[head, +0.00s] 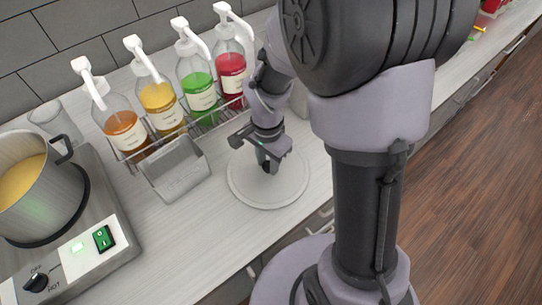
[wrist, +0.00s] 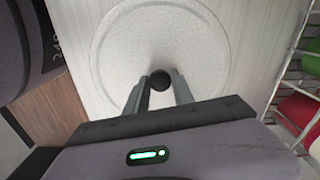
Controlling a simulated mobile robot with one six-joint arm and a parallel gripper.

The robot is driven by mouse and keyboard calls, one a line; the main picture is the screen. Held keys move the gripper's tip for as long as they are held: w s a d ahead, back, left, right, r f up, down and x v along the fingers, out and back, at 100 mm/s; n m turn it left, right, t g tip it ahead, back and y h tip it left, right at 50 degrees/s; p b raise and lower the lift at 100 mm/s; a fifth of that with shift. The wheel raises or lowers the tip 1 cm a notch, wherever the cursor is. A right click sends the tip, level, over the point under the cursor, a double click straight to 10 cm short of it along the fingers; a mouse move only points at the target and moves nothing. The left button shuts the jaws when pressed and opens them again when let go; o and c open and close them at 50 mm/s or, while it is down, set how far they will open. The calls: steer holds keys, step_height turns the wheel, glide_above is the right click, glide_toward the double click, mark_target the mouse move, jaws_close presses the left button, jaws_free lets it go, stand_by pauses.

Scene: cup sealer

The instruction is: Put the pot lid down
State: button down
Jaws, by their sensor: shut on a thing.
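The pot lid (head: 250,190) is a round, pale grey disc at the middle of the counter in the head view. In the wrist view the lid (wrist: 125,45) fills the upper middle, with a dark round knob (wrist: 160,80) at its centre. My gripper (head: 267,163) is over the lid's centre and shut on the knob. In the wrist view the two fingers of my gripper (wrist: 158,90) sit on either side of the knob. The lid looks flat on or very close to the counter; I cannot tell whether it touches.
A pot (head: 60,195) with yellow contents stands on a hot plate (head: 105,215) at the left. A wire rack holds several syrup pump bottles (head: 197,90) behind the lid, with a metal bin (head: 175,170) in front. The counter (head: 190,245) in front of the lid is clear.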

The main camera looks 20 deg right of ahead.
steer(key=shift+s+a+r, duration=0.1)
steer(key=shift+s+r, duration=0.05)
steer(key=shift+r, duration=0.05)
steer(key=shift+f, duration=0.2)
steer(key=c, duration=1.1)
jaws_free()
steer(key=shift+o, duration=0.2)
step_height(320, 180, up, 12)
steer(key=p, duration=0.4)
step_height(320, 180, up, 8)
steer(key=r+n+t, duration=0.1)
steer(key=n+t, duration=0.2)
glide_above(267, 166)
steer(key=s+a, duration=0.2)
steer(key=s, duration=0.3)
steer(key=s+a+r+n+t+y, duration=0.1)
steer(key=s+r+n+t+y, duration=0.1)
steer(key=s+r+n, duration=0.2)
steer(key=s, duration=0.3)
steer(key=shift+s+a+n+t, duration=0.35)
steer(key=shift+s+n+t, duration=0.05)
